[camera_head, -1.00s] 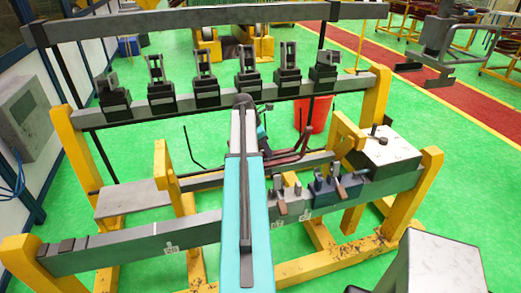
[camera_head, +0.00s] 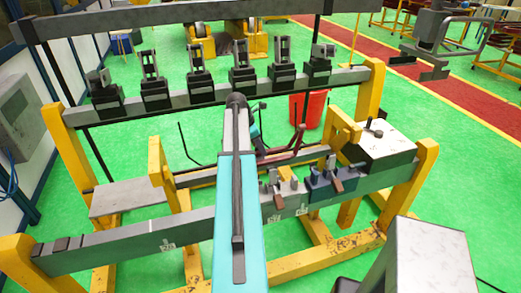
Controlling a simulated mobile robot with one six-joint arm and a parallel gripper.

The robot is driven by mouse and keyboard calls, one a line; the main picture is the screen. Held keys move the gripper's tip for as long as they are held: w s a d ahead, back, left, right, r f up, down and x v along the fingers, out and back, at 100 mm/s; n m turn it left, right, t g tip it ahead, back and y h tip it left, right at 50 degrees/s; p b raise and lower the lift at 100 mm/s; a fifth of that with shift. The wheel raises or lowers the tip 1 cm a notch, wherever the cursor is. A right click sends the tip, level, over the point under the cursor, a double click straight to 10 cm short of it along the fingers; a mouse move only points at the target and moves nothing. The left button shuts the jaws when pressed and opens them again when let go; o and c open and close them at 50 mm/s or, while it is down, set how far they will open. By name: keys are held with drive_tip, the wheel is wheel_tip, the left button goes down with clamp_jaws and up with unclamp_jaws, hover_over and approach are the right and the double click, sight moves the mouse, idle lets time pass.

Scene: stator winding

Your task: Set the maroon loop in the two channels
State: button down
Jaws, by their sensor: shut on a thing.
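The maroon loop (camera_head: 285,156) shows as a thin dark red bar just right of my arm, past the front rail, with an end rising at its right. My gripper (camera_head: 259,145) is at the far end of my teal arm, mostly hidden behind it. It is shut on the maroon loop, near the loop's left part. The loop is held above the floor, between the front and rear rails. The fingertips and the loop's left side are hidden or too small to make out. I cannot tell which parts are the two channels.
A rear rail bears several black fixtures (camera_head: 199,80). Yellow posts (camera_head: 371,92) stand at the ends. A red bucket (camera_head: 310,108) stands beyond the loop.

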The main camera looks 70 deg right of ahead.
drive_tip(key=shift+f+b, duration=1.1)
drive_tip(key=shift+f, duration=0.7)
drive_tip(key=shift+r, duration=0.15)
drive_tip(key=shift+f+p, duration=0.2)
drive_tip(key=shift+p, duration=0.3)
drive_tip(key=shift+f+b, duration=0.6)
drive_tip(key=shift+f, duration=2)
drive_tip(key=c, duration=1.8)
unclamp_jaws()
drive_tip(key=shift+o, duration=1.3)
drive_tip(key=shift+r, duration=0.15)
drive_tip(key=shift+w+d, duration=0.1)
